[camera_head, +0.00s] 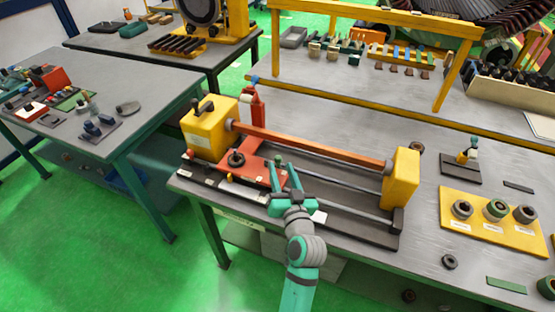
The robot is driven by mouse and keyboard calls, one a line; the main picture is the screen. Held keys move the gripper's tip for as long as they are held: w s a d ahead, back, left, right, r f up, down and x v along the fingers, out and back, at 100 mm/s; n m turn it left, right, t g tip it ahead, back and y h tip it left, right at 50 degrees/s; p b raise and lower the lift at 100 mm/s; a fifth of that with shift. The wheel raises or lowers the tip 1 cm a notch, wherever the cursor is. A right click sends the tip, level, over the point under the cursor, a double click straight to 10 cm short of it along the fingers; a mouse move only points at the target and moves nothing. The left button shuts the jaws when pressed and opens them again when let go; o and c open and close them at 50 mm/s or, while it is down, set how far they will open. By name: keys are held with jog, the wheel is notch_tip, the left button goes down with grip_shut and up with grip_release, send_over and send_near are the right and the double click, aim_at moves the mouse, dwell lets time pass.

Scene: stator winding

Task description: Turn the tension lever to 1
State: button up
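The winding machine (330,168) stands on the grey bench, with a yellow housing (203,132) at its left end and a yellow block (400,178) at its right. A red-orange carriage (255,170) near the left end carries a round black knob (237,158). A small dark upright piece (278,160) stands at the carriage's right side. I cannot tell which part is the tension lever, nor read any scale numbers. My gripper (281,166), teal, is over the carriage's right end, its two fingers apart around or just in front of the dark piece; contact is unclear.
A red bottle (257,106) stands behind the machine. An orange-red bar (310,146) and grey rails run along it. A yellow tray of rings (492,222) lies to the right. A yellow frame (370,22) rises behind. A second bench (130,140) is at left.

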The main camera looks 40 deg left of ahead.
aim_at(280, 162)
jog(key=x, duration=0.3)
jog(key=shift+w+a, duration=0.25)
jog(key=shift+w, duration=0.05)
jog(key=shift+w+a, duration=0.35)
jog(key=shift+a, duration=0.15)
jog(key=shift+s+a, duration=0.1)
jog(key=shift+c, duration=0.9)
grip_shut()
